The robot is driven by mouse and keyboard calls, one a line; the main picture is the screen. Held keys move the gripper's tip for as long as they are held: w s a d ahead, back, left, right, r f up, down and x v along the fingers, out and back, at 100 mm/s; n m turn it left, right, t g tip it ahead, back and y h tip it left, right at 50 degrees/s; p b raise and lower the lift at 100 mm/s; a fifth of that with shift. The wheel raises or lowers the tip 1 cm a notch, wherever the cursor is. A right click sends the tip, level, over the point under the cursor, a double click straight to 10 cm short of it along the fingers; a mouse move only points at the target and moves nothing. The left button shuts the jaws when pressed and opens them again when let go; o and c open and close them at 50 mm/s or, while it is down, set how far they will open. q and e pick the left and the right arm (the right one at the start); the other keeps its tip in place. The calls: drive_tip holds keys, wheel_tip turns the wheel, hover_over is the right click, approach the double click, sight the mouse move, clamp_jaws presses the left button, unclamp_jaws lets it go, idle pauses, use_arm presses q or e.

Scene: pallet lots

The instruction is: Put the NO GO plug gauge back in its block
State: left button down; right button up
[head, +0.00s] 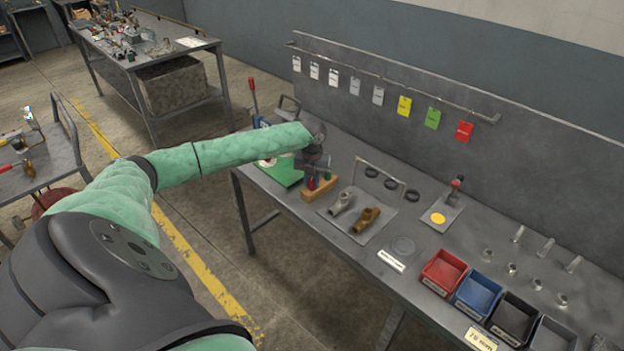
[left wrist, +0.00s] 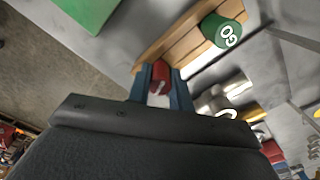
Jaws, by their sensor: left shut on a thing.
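The wooden gauge block (head: 321,189) stands near the front edge of the bench; it also shows in the left wrist view (left wrist: 181,43). The green GO gauge (left wrist: 224,32) stands in one end of the block. The red-handled NO GO plug gauge (left wrist: 160,77) is between the fingers of my left gripper (left wrist: 161,88), which is shut on it. In the head view the red gauge (head: 311,184) is at the block's left end, under the gripper. Its lower part is hidden, so I cannot tell whether it sits in a hole. My right gripper is out of view.
A green mat (head: 282,174) lies left of the block. Right of it is a grey tray (head: 380,222) with two metal fittings. Black rings (head: 391,184) lie behind the tray. Colored bins, including a red one (head: 443,272), stand farther right.

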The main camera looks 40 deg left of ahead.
sight(312, 179)
use_arm(q)
drive_tip(key=shift+f, duration=0.2)
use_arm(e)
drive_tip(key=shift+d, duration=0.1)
use_arm(q)
drive_tip(key=c, duration=1.3)
unclamp_jaws()
drive_tip(key=shift+o, duration=0.2)
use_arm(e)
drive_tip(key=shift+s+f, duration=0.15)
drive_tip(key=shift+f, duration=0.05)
use_arm(q)
drive_tip(key=shift+r, duration=0.15)
drive_tip(key=shift+r, duration=0.35)
wheel_tip(312, 179, up, 12)
drive_tip(key=b, duration=0.4)
drive_tip(key=shift+r, duration=0.15)
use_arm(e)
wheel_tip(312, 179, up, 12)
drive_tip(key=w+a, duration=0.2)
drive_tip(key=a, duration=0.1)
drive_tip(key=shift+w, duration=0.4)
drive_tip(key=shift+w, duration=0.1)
